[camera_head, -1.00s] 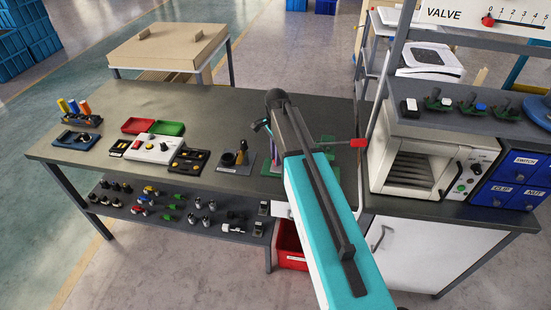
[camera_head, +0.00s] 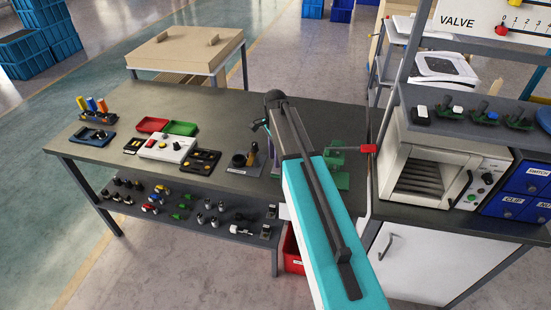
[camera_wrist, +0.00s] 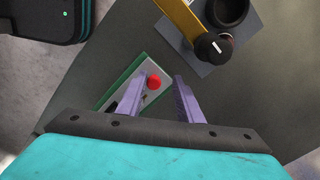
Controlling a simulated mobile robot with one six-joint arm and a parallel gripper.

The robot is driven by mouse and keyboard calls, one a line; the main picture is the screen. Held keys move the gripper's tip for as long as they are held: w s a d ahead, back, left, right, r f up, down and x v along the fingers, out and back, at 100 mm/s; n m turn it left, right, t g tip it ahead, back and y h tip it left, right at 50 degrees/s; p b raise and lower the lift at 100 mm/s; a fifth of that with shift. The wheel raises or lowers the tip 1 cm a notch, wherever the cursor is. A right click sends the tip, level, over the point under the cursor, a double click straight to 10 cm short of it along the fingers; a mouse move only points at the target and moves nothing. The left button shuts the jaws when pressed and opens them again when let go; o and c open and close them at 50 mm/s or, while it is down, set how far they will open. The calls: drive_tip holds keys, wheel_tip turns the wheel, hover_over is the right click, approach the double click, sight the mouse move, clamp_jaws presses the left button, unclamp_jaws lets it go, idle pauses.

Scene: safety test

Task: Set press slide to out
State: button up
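The press (camera_head: 342,178) is a green fixture at the right end of the workbench, partly hidden behind my arm. A thin rod with a red handle (camera_head: 369,149) sticks out to its right. In the wrist view a grey plate with green edges (camera_wrist: 124,80) carries a round red knob (camera_wrist: 154,82); I take it for the press from above. My gripper (camera_wrist: 160,80) is open, with two purple fingers apart. The knob shows between the fingertips, with no clear contact. The slide's position cannot be told.
A black cup on a grey plate (camera_head: 240,171) stands left of the press; its plate also shows in the wrist view (camera_wrist: 196,55). Trays and a white control box (camera_head: 167,148) lie farther left. A white oven (camera_head: 440,178) and blue drawers (camera_head: 525,190) stand right.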

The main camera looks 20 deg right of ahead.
drive_tip(key=shift+d+f, duration=0.1)
drive_tip(key=shift+d, duration=0.1)
drive_tip(key=shift+s, duration=0.15)
drive_tip(key=shift+d+r, duration=0.1)
drive_tip(key=shift+r, duration=0.25)
drive_tip(key=shift+r+b, duration=1.7)
drive_tip(key=shift+r, duration=4.85)
